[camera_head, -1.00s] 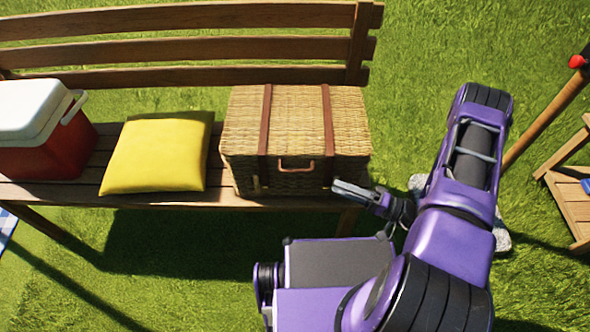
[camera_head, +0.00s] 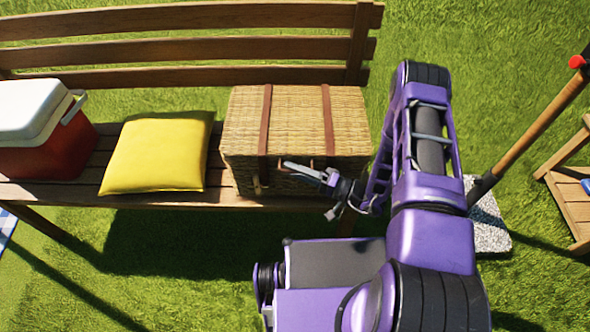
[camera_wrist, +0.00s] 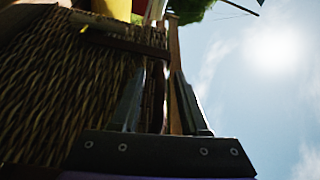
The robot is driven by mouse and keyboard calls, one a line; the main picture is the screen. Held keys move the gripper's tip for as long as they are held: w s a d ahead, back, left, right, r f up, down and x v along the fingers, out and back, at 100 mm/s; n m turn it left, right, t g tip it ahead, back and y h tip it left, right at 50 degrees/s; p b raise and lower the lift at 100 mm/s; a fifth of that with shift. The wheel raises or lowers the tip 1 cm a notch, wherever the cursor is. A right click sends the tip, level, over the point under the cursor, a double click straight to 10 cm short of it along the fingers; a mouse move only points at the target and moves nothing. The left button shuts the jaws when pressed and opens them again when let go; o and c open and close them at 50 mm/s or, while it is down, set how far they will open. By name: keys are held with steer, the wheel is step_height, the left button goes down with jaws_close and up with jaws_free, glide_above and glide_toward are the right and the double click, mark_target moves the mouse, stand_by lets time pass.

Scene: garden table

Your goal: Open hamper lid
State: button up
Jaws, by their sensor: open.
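The wicker hamper (camera_head: 297,110) stands on the bench with its lid shut. Two brown leather straps (camera_head: 266,118) run over the lid and down the front. My gripper (camera_head: 290,167) is at the hamper's front, its fingers pointing left across the front handle area and covering most of the handle. In the wrist view the open fingers (camera_wrist: 163,72) point up, with the hamper's woven side (camera_wrist: 65,90) along the left. A dark narrow piece shows between the fingers; I cannot tell whether it is the handle or a strap, or whether they touch it.
A yellow cushion (camera_head: 157,155) lies left of the hamper on the wooden bench (camera_head: 215,185). A red cooler with a white lid (camera_head: 38,125) stands at the far left. The bench's backrest (camera_head: 190,45) rises behind. A long-handled tool (camera_head: 535,130) stands at the right.

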jaws_close()
stand_by(1.4)
